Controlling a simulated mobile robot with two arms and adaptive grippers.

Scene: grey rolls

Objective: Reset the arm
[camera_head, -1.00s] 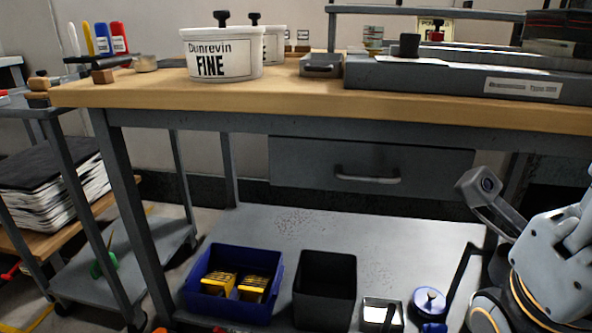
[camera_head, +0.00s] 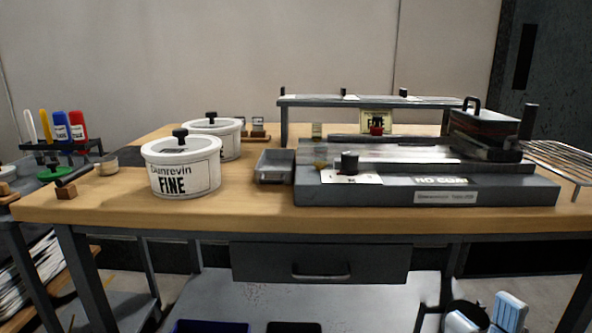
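Part of my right arm with its gripper (camera_head: 470,317) shows at the bottom right edge of the head view, in front of the workbench and below its top. Pale grey-blue and dark parts are visible, but most of it is cut off by the frame. Its fingertips cannot be made out, so I cannot tell whether it is open or shut. It appears apart from the things on the bench top. My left arm and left gripper are not in view.
The wooden workbench (camera_head: 260,209) spans the view. A drawer (camera_head: 320,262) hangs below; bins stand on the lower shelf.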

